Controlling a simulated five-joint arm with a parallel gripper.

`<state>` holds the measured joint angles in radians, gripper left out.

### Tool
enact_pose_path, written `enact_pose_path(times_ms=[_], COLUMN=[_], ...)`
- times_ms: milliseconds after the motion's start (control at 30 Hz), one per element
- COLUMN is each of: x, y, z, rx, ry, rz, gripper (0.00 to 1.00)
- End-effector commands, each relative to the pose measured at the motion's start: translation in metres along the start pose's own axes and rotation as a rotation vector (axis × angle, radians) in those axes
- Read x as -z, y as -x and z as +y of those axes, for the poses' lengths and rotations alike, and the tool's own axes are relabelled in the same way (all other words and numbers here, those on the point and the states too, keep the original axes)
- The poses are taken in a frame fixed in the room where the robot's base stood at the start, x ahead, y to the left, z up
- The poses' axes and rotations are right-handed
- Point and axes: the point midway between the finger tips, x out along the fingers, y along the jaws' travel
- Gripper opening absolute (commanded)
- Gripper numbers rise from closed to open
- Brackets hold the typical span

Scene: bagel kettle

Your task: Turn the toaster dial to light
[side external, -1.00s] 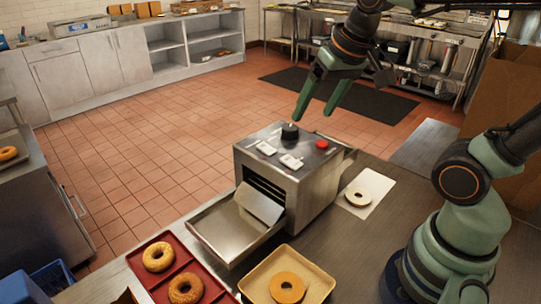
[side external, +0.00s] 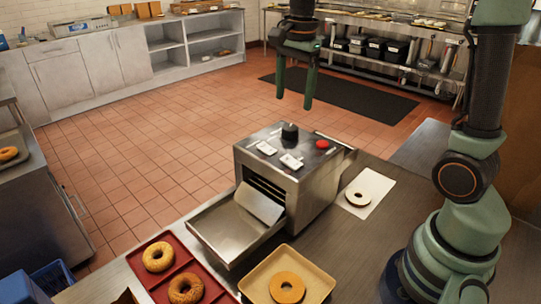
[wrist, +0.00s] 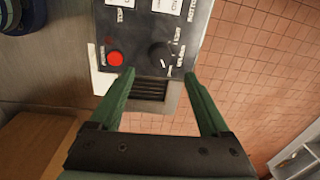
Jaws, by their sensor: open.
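The steel toaster (side external: 312,192) stands on the counter in the side view. Its black dial (side external: 290,132) is on the top panel, left of a red button (side external: 322,144). In the wrist view the dial (wrist: 160,55) and the red button (wrist: 115,58) show on the dark panel with white labels. The dial's printed settings are too small to read. My gripper (side external: 293,101) points down above the toaster, apart from the dial. In the wrist view my gripper (wrist: 158,75) is open and empty, its fingers spread wide with the dial just beyond the fingertips.
A sloped metal tray (side external: 225,232) extends from the toaster's front. A red tray (side external: 205,268) with bagels and a tan tray (side external: 262,277) with a bagel half lie in front. Another half lies on white paper (side external: 378,184) to the right.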

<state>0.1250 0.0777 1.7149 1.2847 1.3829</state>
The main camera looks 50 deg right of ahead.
Motion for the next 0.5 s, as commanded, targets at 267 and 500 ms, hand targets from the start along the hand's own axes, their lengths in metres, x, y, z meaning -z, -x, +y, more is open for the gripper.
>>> enact_pose_path(times_ms=[267,500], x=[-0.001,-0.001], y=[-0.053,-0.076], z=[0.001,0.0], rx=[-0.004,-0.001], ry=[0.002,0.003], rz=[-0.001,0.0], gripper=[0.8,0.8])
